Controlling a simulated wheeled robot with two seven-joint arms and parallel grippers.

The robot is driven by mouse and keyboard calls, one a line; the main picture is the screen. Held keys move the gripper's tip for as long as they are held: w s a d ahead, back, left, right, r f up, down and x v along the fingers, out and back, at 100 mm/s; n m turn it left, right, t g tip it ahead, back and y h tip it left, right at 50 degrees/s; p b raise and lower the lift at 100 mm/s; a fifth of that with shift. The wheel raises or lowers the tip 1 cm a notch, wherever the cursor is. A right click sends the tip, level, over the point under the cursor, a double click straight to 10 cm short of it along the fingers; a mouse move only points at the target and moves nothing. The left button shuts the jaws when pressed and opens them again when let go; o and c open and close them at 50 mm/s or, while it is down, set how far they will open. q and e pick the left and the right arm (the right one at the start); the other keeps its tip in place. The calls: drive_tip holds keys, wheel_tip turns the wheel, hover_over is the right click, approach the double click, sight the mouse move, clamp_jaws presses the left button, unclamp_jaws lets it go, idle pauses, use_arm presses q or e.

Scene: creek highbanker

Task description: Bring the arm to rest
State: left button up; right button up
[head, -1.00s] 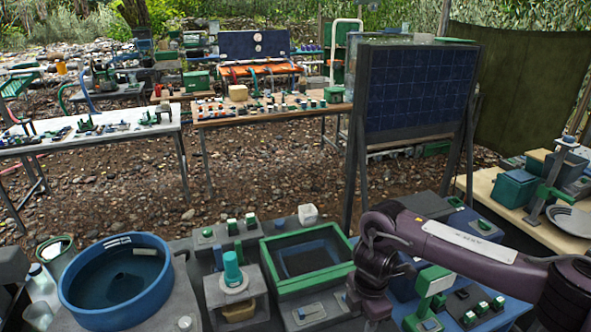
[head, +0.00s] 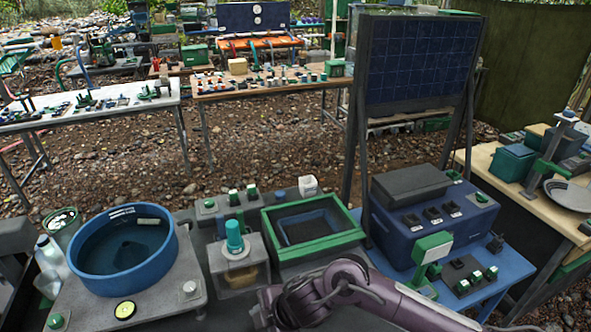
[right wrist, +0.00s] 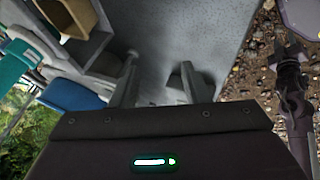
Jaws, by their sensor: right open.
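My right arm comes in from the lower right of the head view, low across the front of the grey bench. Its gripper is at the bottom edge there and cannot be made out clearly. In the right wrist view my right gripper (right wrist: 158,84) has its two fingers apart with nothing between them. A plain grey surface (right wrist: 190,35) shows behind the fingers. My left gripper is not seen in the head view.
Near the right arm are a green-rimmed tray (head: 272,250), a teal-topped unit (head: 234,238), a blue control box (head: 420,225) and a green-headed stand (head: 432,247). A blue tub (head: 88,262) stands left. A dark panel (head: 415,62) rises behind. Gravel (head: 270,150) lies beyond.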

drive_tip(key=s+a+r+m+t+y, duration=0.2)
drive_tip(key=a+r+m, duration=0.1)
drive_tip(key=a+r, duration=0.1)
drive_tip(key=d+r+m+t+h, duration=0.2)
drive_tip(key=d+r+m+t, duration=0.1)
drive_tip(key=d+m, duration=0.45)
drive_tip(key=s+d+f+m+g+h, duration=0.25)
drive_tip(key=s+d+m, duration=0.3)
drive_tip(key=d, duration=0.65)
drive_tip(key=s+d+f+m+g+h, duration=0.25)
drive_tip(key=s+d+m+h, duration=0.35)
drive_tip(key=d, duration=0.6)
wheel_tip(320, 180, down, 29)
drive_tip(key=s+n+y, duration=0.2)
drive_tip(key=y, duration=0.1)
drive_tip(key=s+d+f+g, duration=0.1)
drive_tip(key=s+d+f, duration=0.1)
drive_tip(key=s+f, duration=1.7)
drive_tip(key=shift+s+d+g+h, duration=0.3)
drive_tip(key=shift+d+g+h, duration=0.05)
drive_tip(key=shift+g, duration=0.05)
